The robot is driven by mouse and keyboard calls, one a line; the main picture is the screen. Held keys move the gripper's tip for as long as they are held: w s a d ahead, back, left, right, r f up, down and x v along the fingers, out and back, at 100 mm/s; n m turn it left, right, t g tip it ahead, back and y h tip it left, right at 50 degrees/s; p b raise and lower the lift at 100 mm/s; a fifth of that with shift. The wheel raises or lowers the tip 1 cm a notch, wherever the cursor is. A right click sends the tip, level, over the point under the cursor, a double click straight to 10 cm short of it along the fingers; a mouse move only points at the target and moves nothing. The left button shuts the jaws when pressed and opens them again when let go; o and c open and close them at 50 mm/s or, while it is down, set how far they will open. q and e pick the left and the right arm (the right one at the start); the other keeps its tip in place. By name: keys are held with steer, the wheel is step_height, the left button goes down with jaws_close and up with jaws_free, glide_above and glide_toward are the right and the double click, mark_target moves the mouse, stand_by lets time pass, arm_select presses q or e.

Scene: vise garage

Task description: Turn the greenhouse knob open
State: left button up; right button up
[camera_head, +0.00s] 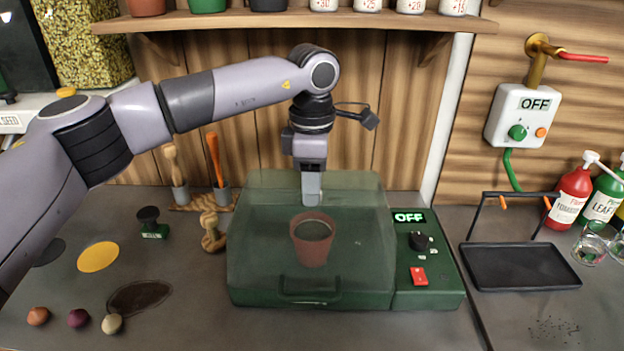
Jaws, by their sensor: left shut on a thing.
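The greenhouse (255,255) is a green box with a see-through cover, which looks closed, and a front handle. A brown pot (313,250) shows inside it. On its right-hand panel are a small display reading OFF (409,217), a black knob (419,240) and a red switch (418,276). My left gripper (311,198) points down at the upper part of the cover, left of the knob and clear of it. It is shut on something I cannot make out. I cannot tell whether its tips touch the cover. My right gripper is not in view.
A white box reading OFF (518,115) with a green knob is on the wall. A black tray (515,266) and bottles (567,200) stand at the right. A shelf (240,20) with pots hangs above my arm. Tools (214,158) and small balls (78,318) are at the left.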

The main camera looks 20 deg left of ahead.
arm_select(q)
steer(key=shift+m, duration=1.9)
steer(key=o, duration=1)
steer(key=shift+o, duration=0.2)
steer(key=shift+r, duration=3.6)
steer(key=shift+s+f, duration=0.1)
